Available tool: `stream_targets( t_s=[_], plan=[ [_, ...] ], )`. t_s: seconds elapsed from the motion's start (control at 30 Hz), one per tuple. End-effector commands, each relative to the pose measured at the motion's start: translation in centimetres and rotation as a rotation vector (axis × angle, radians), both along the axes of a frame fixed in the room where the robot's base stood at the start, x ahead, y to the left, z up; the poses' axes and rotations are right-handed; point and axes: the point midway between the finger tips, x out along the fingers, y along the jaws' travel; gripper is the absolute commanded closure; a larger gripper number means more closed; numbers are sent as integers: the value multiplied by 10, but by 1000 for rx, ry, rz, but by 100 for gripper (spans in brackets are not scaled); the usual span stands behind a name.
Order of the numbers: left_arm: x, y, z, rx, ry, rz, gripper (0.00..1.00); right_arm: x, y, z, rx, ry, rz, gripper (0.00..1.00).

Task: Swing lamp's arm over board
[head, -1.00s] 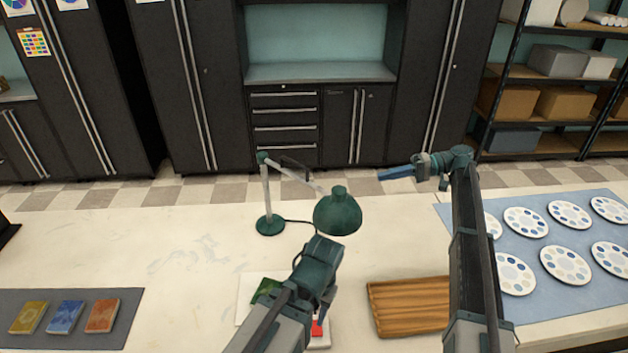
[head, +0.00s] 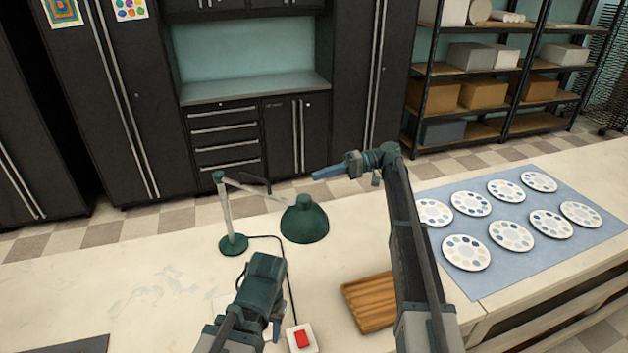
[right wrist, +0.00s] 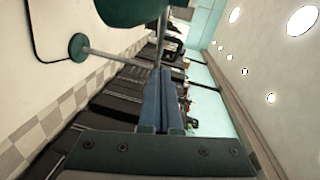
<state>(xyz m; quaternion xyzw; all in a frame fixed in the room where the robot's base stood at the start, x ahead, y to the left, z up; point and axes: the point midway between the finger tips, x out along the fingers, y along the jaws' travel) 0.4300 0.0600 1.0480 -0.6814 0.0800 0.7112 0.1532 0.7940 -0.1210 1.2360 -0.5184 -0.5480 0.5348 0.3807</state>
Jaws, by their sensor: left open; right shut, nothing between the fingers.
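The green desk lamp stands on the table in the head view, its round base (head: 233,245) at left. Its arm (head: 258,196) reaches right to the green shade (head: 304,222). The wooden board (head: 370,303) lies to the right of and nearer than the shade. My right gripper (head: 316,175) is shut and empty, pointing left, behind and slightly right of the shade in the picture. In the right wrist view its blue fingers (right wrist: 160,98) are together below the shade (right wrist: 132,8). My left gripper (head: 272,328) is open near the front, partly hidden by its own arm.
A white box with a red switch (head: 301,338) sits beside my left gripper, and a dark cord runs from the lamp towards it. A blue mat (head: 545,262) with several round palettes lies at right. Dark cabinets and shelves stand beyond the table.

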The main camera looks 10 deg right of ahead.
Motion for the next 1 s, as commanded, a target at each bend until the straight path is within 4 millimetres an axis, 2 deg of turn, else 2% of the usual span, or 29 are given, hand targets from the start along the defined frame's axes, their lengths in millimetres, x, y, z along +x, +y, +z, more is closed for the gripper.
stream_targets(
  t_s=[0.03,0.2,0.4,0.63,1.0],
  plan=[
    [0,0,-3,0,0,0,55,-4,12,-3,0,0,2,100],
    [0,0,-8,0,0,-2,55,-10,46,-8,0,0,2,100],
    [0,0,-13,0,0,-1,55,-20,81,-13,0,0,2,100],
    [0,0,-18,0,0,-1,55,-41,94,-18,0,0,-1,100],
    [0,0,-19,0,0,-1,55,-46,98,-19,0,0,0,100]
  ],
)
